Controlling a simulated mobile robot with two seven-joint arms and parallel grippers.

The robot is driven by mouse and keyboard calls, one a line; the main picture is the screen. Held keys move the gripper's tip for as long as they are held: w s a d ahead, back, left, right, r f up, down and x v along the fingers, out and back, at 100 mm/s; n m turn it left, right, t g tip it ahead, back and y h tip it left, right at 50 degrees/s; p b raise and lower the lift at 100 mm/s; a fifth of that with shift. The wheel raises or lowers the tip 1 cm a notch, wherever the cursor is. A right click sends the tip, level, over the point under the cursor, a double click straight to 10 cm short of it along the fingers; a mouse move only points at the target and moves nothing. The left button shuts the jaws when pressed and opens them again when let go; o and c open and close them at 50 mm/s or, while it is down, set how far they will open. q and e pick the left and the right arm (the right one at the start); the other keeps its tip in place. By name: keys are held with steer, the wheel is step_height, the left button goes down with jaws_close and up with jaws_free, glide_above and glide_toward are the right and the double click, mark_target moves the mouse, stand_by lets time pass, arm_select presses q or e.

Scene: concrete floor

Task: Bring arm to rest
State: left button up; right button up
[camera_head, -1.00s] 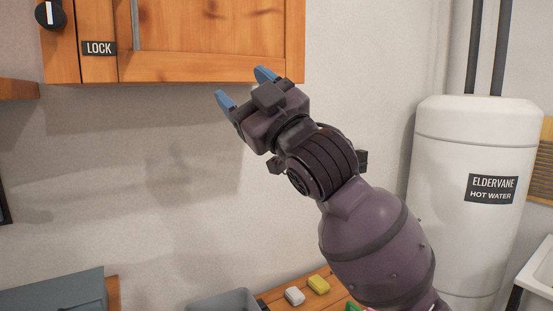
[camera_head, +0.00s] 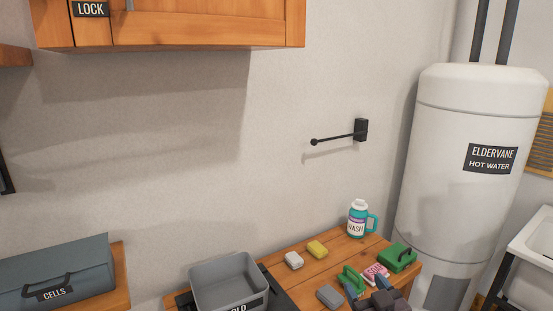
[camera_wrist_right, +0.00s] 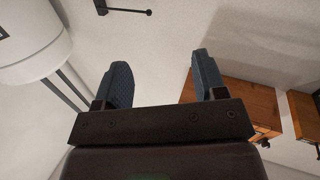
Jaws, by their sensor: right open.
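My right gripper (camera_head: 368,291) is at the bottom edge of the head view, low over the front of the wooden table. Only its tips and part of its body show there. In the right wrist view its two blue fingers (camera_wrist_right: 164,84) stand wide apart with nothing between them. Past them the wrist view shows the wall, the black wall rod (camera_wrist_right: 125,10) and the wooden cabinet (camera_wrist_right: 245,98). Some small things on the table are partly hidden behind the gripper. My left gripper is in neither view.
A grey cells case (camera_head: 58,272) is left; a white water tank (camera_head: 460,165) is right. The wall rod (camera_head: 338,136) sticks out above.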

steer(key=s+d+f+m+g+h, duration=0.1)
steer(key=s+d+f+g, duration=0.2)
steer(key=s+f, duration=0.8)
steer(key=s+d+f+m+g+h, duration=0.2)
steer(key=s+d+f, duration=0.3)
steer(key=s+f, duration=0.6)
steer(key=shift+s+d+g+h, duration=0.3)
steer(key=shift+s+g, duration=0.1)
steer(key=shift+s, duration=0.15)
